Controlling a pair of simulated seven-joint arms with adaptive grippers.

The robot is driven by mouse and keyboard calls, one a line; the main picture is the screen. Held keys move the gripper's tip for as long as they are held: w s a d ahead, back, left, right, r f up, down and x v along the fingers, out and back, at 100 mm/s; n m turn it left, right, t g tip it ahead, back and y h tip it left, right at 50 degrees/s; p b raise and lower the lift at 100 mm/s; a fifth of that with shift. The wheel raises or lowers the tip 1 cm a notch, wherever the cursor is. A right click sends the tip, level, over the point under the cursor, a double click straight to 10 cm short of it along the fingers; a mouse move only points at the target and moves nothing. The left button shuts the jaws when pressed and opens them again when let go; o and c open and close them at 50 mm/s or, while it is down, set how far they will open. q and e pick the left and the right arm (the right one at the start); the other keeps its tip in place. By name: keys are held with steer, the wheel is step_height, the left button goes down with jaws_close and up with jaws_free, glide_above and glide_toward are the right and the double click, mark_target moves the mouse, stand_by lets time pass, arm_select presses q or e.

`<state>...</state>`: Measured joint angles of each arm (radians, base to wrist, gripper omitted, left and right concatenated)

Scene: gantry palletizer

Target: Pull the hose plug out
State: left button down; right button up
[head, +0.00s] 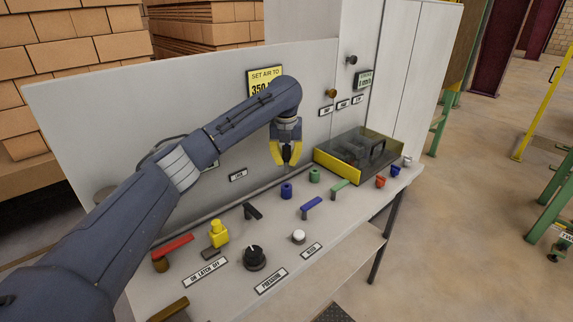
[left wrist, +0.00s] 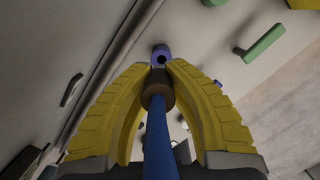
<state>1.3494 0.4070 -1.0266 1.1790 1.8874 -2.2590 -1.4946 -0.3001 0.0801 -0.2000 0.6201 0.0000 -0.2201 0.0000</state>
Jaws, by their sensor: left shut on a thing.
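My left gripper (head: 284,162) has its yellow fingers closed around a plug, above the control panel. In the left wrist view the plug (left wrist: 157,96) is a brown collar between the fingers, with a blue hose (left wrist: 158,145) running toward the camera. A short blue socket (head: 286,191) stands on the panel below the gripper, with a visible gap between them. It also shows in the left wrist view (left wrist: 161,51), just beyond the fingertips, with a dark hole in its face. The plug's tip is partly hidden by the fingers. My right gripper is not in view.
A green socket (head: 314,175), a blue lever (head: 311,207), a green lever (head: 340,187) and a black lever (head: 252,211) stand near the blue socket. A clear-topped yellow box (head: 338,164) sits to the right. The grey back panel (head: 230,95) rises behind the gripper.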

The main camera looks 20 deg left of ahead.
mark_target(287, 147)
arm_select(q)
steer(key=shift+r, duration=2.25)
